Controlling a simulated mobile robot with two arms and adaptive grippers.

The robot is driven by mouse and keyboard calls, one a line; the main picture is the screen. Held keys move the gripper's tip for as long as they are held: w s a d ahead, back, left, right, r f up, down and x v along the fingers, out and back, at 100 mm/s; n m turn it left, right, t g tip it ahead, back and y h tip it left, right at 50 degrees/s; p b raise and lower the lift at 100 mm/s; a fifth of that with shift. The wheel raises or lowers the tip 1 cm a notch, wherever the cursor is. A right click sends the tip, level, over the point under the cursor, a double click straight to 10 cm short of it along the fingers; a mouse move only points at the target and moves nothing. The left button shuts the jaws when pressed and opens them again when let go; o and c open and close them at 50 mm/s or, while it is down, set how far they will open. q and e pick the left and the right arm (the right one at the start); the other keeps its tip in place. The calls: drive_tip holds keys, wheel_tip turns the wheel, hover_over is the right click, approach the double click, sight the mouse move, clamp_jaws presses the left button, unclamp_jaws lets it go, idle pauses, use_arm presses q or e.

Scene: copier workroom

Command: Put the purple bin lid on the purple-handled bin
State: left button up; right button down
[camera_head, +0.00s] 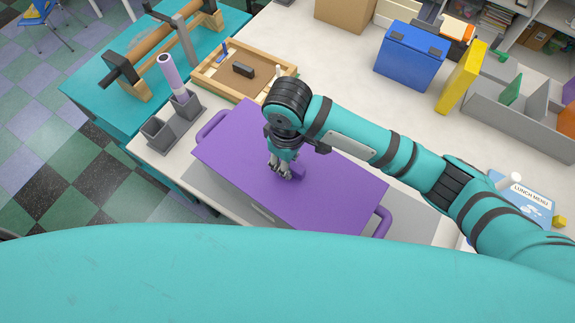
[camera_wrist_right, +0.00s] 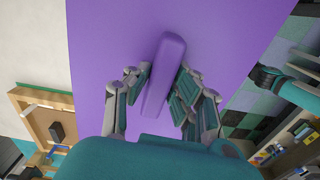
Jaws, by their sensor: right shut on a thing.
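The purple bin lid (camera_head: 330,185) is a flat rectangular panel with a raised bar handle (camera_wrist_right: 165,75) in its middle. In the head view it lies over the purple-handled bin and covers its opening. One purple bin handle (camera_head: 211,125) shows beyond the lid's left end and another (camera_head: 381,222) beyond its right end. I cannot tell whether the lid rests on the rim or is slightly above it. My right gripper (camera_head: 281,172) is shut on the lid's bar handle; in the right wrist view its fingers (camera_wrist_right: 160,90) stand on both sides of the bar.
Behind the bin is a wooden tray (camera_head: 207,81); to its left are grey cups (camera_head: 158,133). A blue box (camera_head: 411,55), a yellow folder (camera_head: 461,77) and a grey organizer (camera_head: 510,118) stand on the pale table at the back right. Clear tabletop lies behind my right arm.

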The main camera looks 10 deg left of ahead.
drive_tip(key=shift+f, duration=0.15)
drive_tip(key=c, duration=1.1)
unclamp_jaws()
drive_tip(key=shift+o, duration=0.6)
drive_tip(key=shift+o, duration=1.2)
wheel_tip(320, 180, up, 11)
drive_tip(key=shift+w+f, duration=0.1)
drive_tip(key=shift+f, duration=0.1)
drive_tip(key=shift+r, duration=0.65)
